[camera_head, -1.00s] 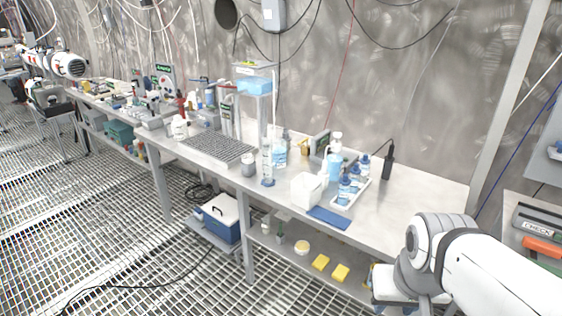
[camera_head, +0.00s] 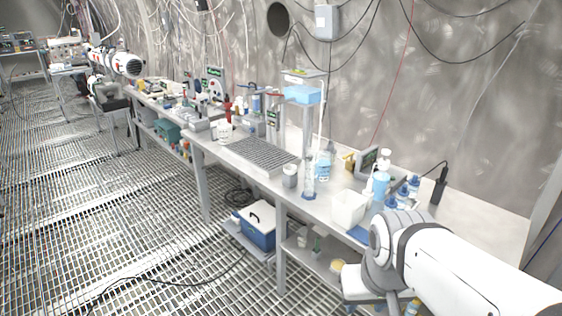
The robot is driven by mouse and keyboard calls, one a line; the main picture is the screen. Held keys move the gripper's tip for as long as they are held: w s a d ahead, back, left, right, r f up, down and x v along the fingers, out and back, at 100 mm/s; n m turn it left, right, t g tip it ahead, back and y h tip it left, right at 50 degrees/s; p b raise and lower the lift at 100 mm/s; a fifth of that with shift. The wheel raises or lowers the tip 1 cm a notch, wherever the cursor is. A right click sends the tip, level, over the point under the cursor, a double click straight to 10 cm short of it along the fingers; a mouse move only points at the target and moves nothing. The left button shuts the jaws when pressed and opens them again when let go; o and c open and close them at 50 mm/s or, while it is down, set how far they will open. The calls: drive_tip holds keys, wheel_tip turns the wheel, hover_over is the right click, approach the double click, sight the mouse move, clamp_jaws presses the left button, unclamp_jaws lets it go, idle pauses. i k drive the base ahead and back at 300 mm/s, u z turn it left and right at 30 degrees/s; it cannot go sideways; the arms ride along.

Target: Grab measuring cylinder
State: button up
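The measuring cylinder (camera_head: 309,178) is tall, clear and narrow with a blue base. It stands upright near the front edge of the bench (camera_head: 322,208), left of the white box. My white arm comes in from the lower right, in front of the bench's right part. Its end points down beside the bench edge, to the right of and nearer than the cylinder, and apart from it. The gripper fingers are not clearly visible.
A grey cup (camera_head: 290,176) stands just left of the cylinder, and a blue-labelled bottle (camera_head: 324,166) behind it. A white box (camera_head: 349,208) is on its right. A perforated grey tray (camera_head: 258,155) lies further left. A blue and white cooler (camera_head: 257,224) sits below the bench.

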sight(311, 156)
drive_tip(key=u, duration=0.6)
drive_tip(key=i, duration=1.6)
drive_tip(key=z, duration=0.35)
drive_tip(key=k, duration=0.65)
drive_tip(key=z, duration=0.25)
drive_tip(key=i, duration=0.65)
drive_tip(key=u, duration=0.15)
